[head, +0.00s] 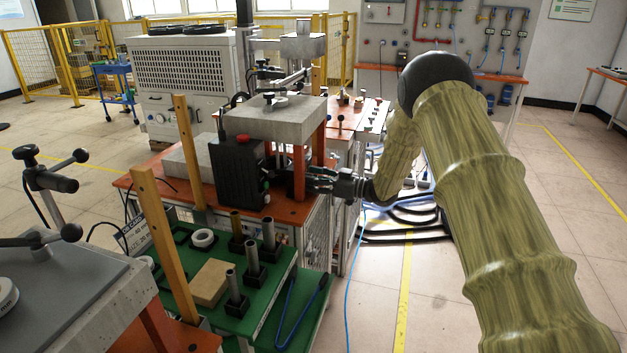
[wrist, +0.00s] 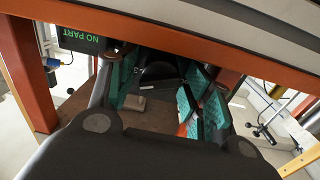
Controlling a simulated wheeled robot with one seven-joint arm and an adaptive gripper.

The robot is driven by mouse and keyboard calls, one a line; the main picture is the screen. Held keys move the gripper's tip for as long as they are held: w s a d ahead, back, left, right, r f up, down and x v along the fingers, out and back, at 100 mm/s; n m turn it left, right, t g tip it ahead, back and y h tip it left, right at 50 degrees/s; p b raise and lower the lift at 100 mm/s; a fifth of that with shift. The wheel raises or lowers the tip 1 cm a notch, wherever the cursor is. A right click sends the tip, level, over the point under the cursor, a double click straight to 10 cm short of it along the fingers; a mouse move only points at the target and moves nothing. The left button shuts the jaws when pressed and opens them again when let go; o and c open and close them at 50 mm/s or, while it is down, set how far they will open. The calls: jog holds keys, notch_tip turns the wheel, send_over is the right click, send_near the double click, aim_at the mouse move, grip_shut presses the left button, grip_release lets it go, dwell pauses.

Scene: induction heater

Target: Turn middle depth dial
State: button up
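The middle machine has a grey block top (head: 275,118) on orange legs. My gripper (head: 322,180) reaches in from the right, below the block and beside the right orange leg. In the wrist view my gripper (wrist: 160,88) has teal finger pads spread apart. A dark part with small white marks (wrist: 163,70) shows between and beyond the pads. It may be the depth dial, but I cannot tell for sure. Contact with the pads is unclear. In the head view the dial is not clearly visible; dark parts crowd the spot at the fingertips.
A black box with a red button (head: 240,170) stands just left of my gripper. Orange beams frame the wrist view, with a "NO PART" display (wrist: 80,40) at upper left. A green tray (head: 210,322) with metal posts lies in front. Floor at the right is open, with black cables.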

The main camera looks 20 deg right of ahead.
jog(key=c, duration=0.7)
jog(key=shift+n, duration=0.3)
jog(key=shift+f+n+b, duration=0.1)
jog(key=shift+n+b, duration=0.2)
jog(key=shift+b, duration=0.1)
jog(key=shift+n+b, duration=0.35)
jog(key=shift+n, duration=0.55)
jog(key=o, duration=1)
jog(key=shift+o, duration=0.2)
jog(key=shift+s, duration=0.1)
